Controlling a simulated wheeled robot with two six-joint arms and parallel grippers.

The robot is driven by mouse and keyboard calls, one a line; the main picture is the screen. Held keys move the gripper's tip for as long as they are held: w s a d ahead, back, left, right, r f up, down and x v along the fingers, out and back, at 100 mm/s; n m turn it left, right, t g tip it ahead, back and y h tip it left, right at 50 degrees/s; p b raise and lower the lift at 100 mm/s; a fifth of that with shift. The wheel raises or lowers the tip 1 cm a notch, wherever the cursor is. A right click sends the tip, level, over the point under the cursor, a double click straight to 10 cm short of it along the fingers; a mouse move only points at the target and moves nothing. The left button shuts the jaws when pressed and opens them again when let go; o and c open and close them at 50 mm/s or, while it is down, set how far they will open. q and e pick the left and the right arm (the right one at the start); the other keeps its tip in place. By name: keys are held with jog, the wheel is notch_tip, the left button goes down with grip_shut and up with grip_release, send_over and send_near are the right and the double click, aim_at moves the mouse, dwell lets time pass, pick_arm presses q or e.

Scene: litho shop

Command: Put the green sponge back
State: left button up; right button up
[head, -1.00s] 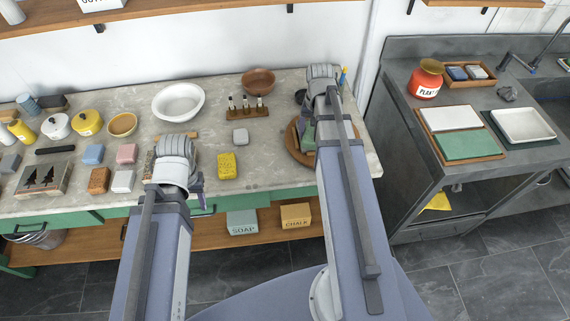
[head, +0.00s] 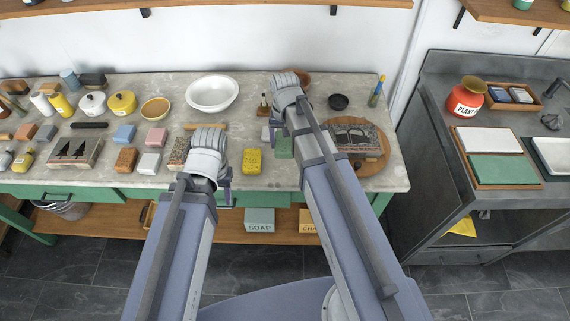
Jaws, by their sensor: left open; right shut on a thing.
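The green sponge (head: 285,148) is at my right gripper (head: 276,134), which is shut on it; the forearm and wrist hide part of both. The sponge is over the stone worktop, to the right of a yellow sponge (head: 252,161). Whether it touches the worktop I cannot tell. My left gripper (head: 226,188) is open and empty at the worktop's front edge, left of the yellow sponge and mostly hidden by its own wrist.
Blue (head: 124,133), pink (head: 156,138), orange-brown (head: 125,160) and white (head: 149,164) blocks sit to the left. A round wooden board (head: 371,167) bearing a picture block (head: 355,138) is at right. A white bowl (head: 212,93) stands behind.

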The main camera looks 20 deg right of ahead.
aim_at(285, 166)
jog(key=shift+f+b, duration=4.6)
jog(key=shift+f, duration=0.25)
jog(key=shift+f, duration=0.2)
jog(key=o, duration=1.1)
jog(key=shift+r, duration=0.2)
notch_tip(285, 166, up, 12)
jog(key=p, duration=1.2)
jog(key=shift+r, duration=0.1)
jog(key=s+a+n, duration=0.2)
jog(key=s+a, duration=0.1)
jog(key=s, duration=0.1)
jog(key=s+a+n, duration=0.2)
jog(key=s+a, duration=0.2)
jog(key=s, duration=0.1)
jog(key=s+a+n+h, duration=0.1)
jog(key=s+a+n, duration=0.2)
jog(key=s, duration=0.2)
jog(key=shift+s+a, duration=0.15)
jog(key=shift+a, duration=0.05)
